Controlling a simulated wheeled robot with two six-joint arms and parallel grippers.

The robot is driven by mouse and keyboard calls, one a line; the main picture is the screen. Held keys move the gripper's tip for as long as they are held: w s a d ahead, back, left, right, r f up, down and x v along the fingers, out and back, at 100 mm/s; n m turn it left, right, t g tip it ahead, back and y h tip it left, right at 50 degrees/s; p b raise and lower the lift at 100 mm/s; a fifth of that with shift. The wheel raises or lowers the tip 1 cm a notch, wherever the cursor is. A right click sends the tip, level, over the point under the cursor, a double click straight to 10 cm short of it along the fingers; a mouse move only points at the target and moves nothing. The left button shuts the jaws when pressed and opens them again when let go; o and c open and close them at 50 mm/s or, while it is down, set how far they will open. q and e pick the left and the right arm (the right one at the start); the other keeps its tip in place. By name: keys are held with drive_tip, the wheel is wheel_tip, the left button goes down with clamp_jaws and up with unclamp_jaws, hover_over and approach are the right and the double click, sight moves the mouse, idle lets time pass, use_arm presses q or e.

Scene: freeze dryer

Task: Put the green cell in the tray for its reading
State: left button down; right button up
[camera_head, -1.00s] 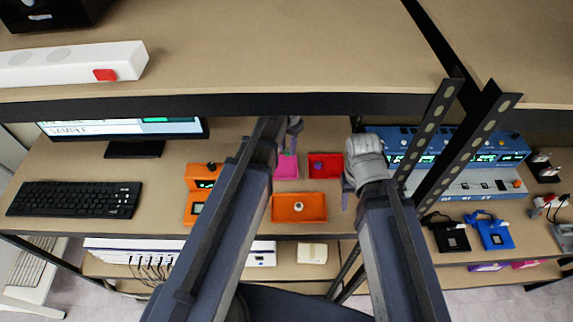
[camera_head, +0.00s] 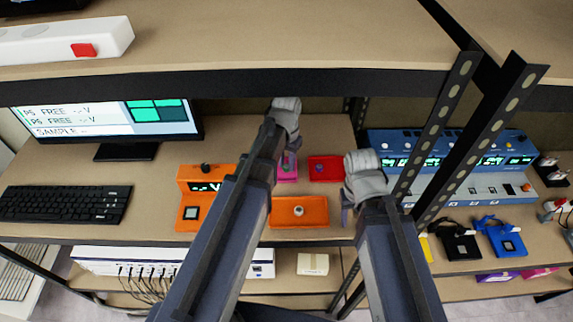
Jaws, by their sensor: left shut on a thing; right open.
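My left gripper (camera_head: 284,148) reaches over the pink tray (camera_head: 287,180) on the bench. It is shut on a small greenish thing, seemingly the green cell (camera_head: 287,162), at the pink tray; whether the cell touches the tray floor I cannot tell. My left arm hides part of this area. My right gripper (camera_head: 347,208) is open and empty, beside the right end of the orange tray (camera_head: 275,215). The red tray (camera_head: 335,170) holds a small purple thing (camera_head: 320,168). The orange tray holds a pale round piece (camera_head: 298,210).
An orange meter (camera_head: 206,178) with a dark square pad stands left of my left arm. A monitor (camera_head: 110,122) and keyboard (camera_head: 65,204) are further left. A blue instrument (camera_head: 450,150) stands right, behind slotted posts (camera_head: 480,140). A shelf edge (camera_head: 230,82) hangs above.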

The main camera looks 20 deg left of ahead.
sight(286, 166)
use_arm(q)
drive_tip(key=shift+f, duration=0.15)
use_arm(e)
drive_tip(key=shift+f, duration=0.2)
use_arm(q)
drive_tip(key=c, duration=0.9)
unclamp_jaws()
use_arm(e)
drive_tip(key=shift+r, duration=0.15)
use_arm(q)
wheel_tip(286, 166, up, 12)
drive_tip(key=r+p, duration=0.1)
drive_tip(key=p, duration=1.1)
drive_tip(key=shift+m+y, duration=0.4)
drive_tip(key=shift+y, duration=0.2)
drive_tip(key=s+d, duration=0.3)
drive_tip(key=s, duration=0.1)
drive_tip(key=s+d, duration=0.4)
drive_tip(key=s, duration=0.1)
drive_tip(key=s+d, duration=0.3)
drive_tip(key=s, duration=0.2)
drive_tip(key=shift+s+d+f, duration=0.2)
drive_tip(key=shift+d+f, duration=0.05)
use_arm(e)
wheel_tip(286, 166, up, 12)
